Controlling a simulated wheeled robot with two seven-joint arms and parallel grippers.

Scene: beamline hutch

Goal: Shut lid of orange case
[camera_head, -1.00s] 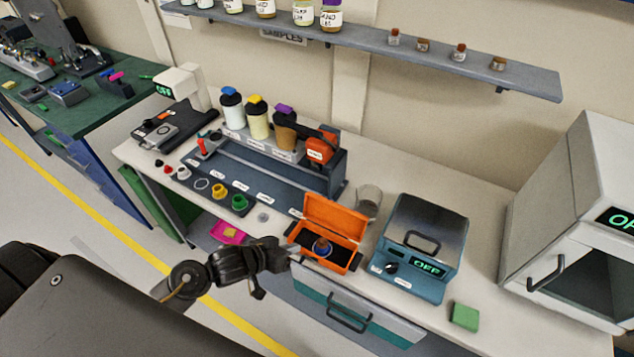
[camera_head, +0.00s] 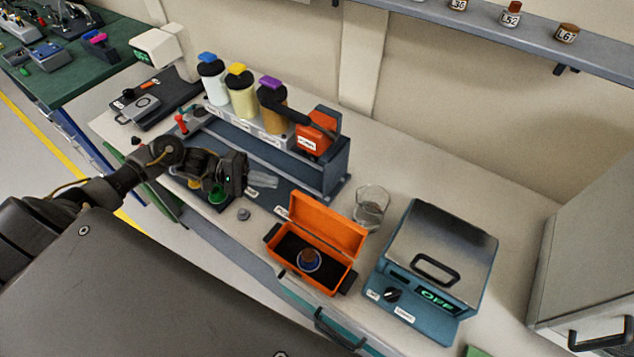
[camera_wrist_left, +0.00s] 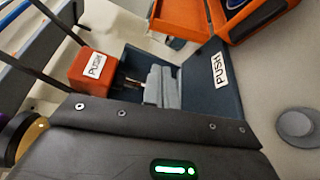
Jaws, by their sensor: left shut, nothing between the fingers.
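The orange case (camera_head: 329,223) stands on the bench with its lid raised at the back. A small round item with a brown cap (camera_head: 309,259) sits inside on the dark lining. Part of the case also shows at the top of the left wrist view (camera_wrist_left: 262,24). My left gripper (camera_head: 263,181) is shut and empty, to the left of the case and behind it, above the dark labelled strip. It is apart from the lid. Its fingers (camera_wrist_left: 162,86) also show in the left wrist view. My right gripper is not in view.
A glass beaker (camera_head: 371,206) stands close behind the case on the right. A blue hotplate-like device (camera_head: 420,317) reading OFF is to the right. The dark rack (camera_head: 318,172) with bottles and an orange block (camera_head: 317,132) stands behind my gripper. A grey disc (camera_head: 243,214) lies left of the case.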

